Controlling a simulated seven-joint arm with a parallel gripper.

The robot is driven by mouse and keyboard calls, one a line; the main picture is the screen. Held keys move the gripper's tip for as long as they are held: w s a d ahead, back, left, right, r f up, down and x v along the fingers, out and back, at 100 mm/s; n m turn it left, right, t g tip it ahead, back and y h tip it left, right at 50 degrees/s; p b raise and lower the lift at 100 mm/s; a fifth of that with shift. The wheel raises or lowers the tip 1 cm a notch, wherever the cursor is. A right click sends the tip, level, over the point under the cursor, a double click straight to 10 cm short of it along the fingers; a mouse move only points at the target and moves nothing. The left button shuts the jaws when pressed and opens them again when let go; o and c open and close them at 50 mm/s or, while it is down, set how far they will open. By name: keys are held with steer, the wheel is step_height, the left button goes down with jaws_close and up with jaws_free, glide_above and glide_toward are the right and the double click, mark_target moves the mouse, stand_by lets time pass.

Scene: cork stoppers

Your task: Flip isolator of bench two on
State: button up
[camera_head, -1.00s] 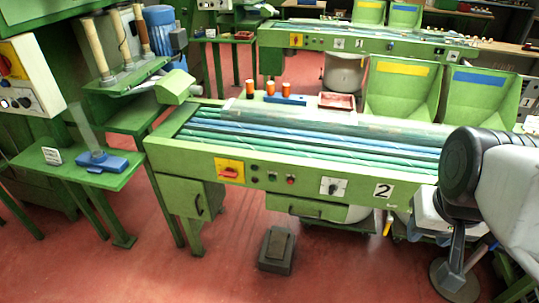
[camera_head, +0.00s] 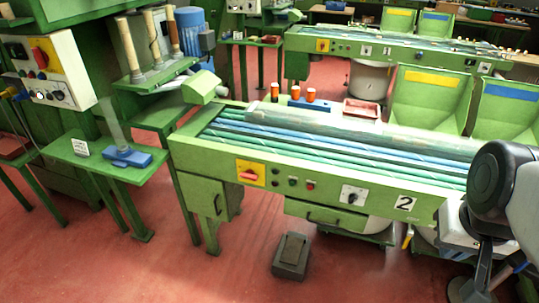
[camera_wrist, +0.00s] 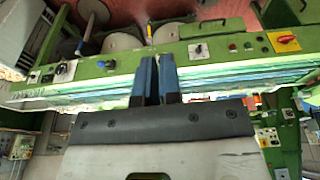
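In the wrist view the isolator (camera_wrist: 286,39) is at the upper right, in an upside-down picture. My gripper (camera_wrist: 158,60) shows two blue fingers close together with nothing visible between them. It is well apart from the isolator. In the head view my fingers are not seen; my arm is at the right edge.
The panel also has small buttons (camera_head: 293,182) and a white rotary switch (camera_head: 353,195). A dark pedal block (camera_head: 291,256) is on the floor before the bench. A side table (camera_head: 105,165) and a machine control box (camera_head: 48,70) stand left. Red floor in front is mostly clear.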

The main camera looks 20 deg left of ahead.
steer(key=shift+w+a+r+n, duration=0.15)
steer(key=shift+w+a+n, duration=0.1)
steer(key=shift+w+n, duration=0.25)
jaws_close()
steer(key=w+a+r+n, duration=0.1)
steer(key=w+a+n, duration=0.3)
steer(key=w, duration=0.3)
steer(key=w+a+r+n, duration=0.1)
steer(key=w+a+n, duration=0.2)
steer(key=w+n, duration=0.3)
steer(key=n+g, duration=0.3)
steer(key=n, duration=2.2)
glide_above(254, 178)
step_height(254, 178, down, 21)
steer(key=shift+r, duration=0.2)
steer(key=shift+f, duration=0.1)
step_height(254, 178, down, 14)
steer(key=shift+r, duration=0.1)
